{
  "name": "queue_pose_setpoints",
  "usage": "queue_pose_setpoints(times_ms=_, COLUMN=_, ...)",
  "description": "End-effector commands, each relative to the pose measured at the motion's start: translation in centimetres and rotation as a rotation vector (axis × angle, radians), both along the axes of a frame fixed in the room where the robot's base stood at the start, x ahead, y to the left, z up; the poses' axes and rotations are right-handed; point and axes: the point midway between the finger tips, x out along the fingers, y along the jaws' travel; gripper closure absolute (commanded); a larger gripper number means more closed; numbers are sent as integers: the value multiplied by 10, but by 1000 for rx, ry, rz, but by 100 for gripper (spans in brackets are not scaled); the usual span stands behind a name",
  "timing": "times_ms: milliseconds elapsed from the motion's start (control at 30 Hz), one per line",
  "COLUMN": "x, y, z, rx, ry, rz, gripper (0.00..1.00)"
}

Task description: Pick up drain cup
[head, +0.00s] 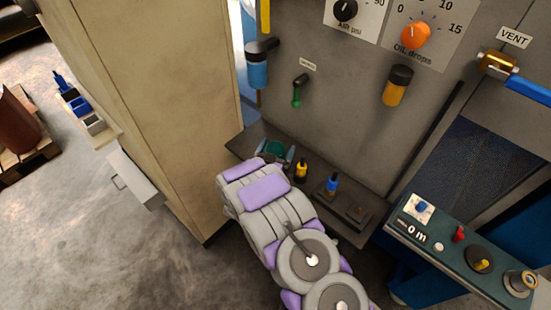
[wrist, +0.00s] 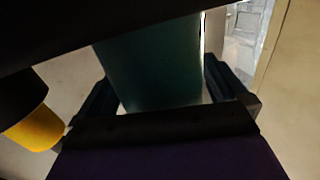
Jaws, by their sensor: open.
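The drain cup appears to be the dark green piece (head: 275,147) at the left end of the shelf in the head view, mostly hidden by my gripper. In the wrist view a wide teal-green body (wrist: 152,65) fills the middle, between my two fingers. My gripper (head: 276,152) is open at the shelf, with one finger on each side of the green piece; its fingers also show in the wrist view (wrist: 163,92). A gap shows by the right finger. I cannot tell whether the left finger touches it.
The dark shelf (head: 345,222) also holds a small yellow piece (head: 301,170) and a blue one (head: 332,184). Above, a blue cup (head: 257,72) and an amber cup (head: 396,87) hang on the grey panel (head: 345,120). A beige cabinet (head: 165,90) stands close at left.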

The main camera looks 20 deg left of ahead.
Motion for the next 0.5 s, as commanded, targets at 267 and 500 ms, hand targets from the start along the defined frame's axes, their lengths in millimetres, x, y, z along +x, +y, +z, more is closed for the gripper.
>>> queue_pose_setpoints(times_ms=267, x=0, y=1, z=0, rx=0, ry=0, rz=0, gripper=21)
queue_pose_setpoints(times_ms=500, x=0, y=0, z=0, rx=1, ry=0, rz=0, gripper=44)
